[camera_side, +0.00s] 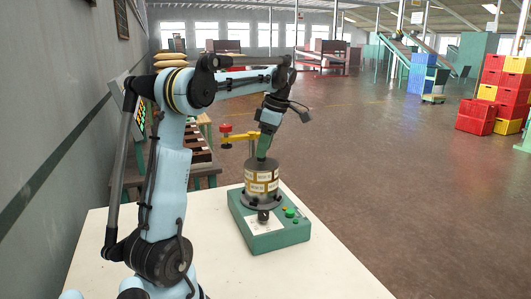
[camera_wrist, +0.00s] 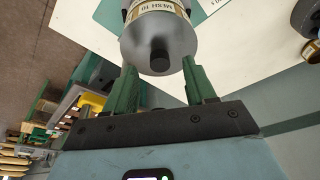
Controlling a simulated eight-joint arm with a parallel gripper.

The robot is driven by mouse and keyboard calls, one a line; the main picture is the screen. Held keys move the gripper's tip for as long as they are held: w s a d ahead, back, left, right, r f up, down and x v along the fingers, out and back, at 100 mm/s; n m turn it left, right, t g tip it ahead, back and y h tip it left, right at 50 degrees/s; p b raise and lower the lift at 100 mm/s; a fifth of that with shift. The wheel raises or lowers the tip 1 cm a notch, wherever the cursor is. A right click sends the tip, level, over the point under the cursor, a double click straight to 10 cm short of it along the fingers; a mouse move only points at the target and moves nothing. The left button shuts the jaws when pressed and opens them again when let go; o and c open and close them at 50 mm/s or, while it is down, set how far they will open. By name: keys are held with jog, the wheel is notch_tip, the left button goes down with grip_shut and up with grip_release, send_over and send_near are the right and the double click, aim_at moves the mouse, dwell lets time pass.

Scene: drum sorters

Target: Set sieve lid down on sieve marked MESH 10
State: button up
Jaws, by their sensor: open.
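The sieve marked MESH 10 (camera_wrist: 172,5) shows its label at the top of the wrist view. A grey round sieve lid (camera_wrist: 150,42) with a black knob (camera_wrist: 160,56) appears seated on it, with no clear gap. In the side view the sieves form a short stack (camera_side: 262,180) with pale labels on a green shaker base (camera_side: 268,234). My gripper (camera_wrist: 160,72) is open, its green fingers apart on either side of the knob and not touching it. In the side view my gripper (camera_side: 262,155) is just above the stack and partly hides the lid.
The shaker stands on a white table (camera_side: 120,255), with clear table around it. A yellow arm with a red knob (camera_side: 238,138) shows behind the stack. A bench with brown trays (camera_side: 198,148) stands beyond the table. Red and yellow crates (camera_side: 490,100) are far right.

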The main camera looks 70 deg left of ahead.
aim_at(274, 164)
jog(key=v, duration=1)
jog(key=w+d+f+m+t, duration=0.1)
jog(key=d+f+m+t, duration=0.2)
jog(key=d+m, duration=0.5)
jog(key=w+d+f+m+t, duration=0.1)
jog(key=d+f+m+t, duration=0.15)
jog(key=d+m, duration=0.55)
jog(key=s+d+f+m+t+h, duration=0.1)
jog(key=s+d+f+m+t, duration=0.3)
jog(key=d+f+m, duration=0.7)
jog(key=shift+s+d+f+m+h, duration=0.25)
jog(key=shift+s+d+m+h, duration=0.25)
jog(key=shift+d+m, duration=0.65)
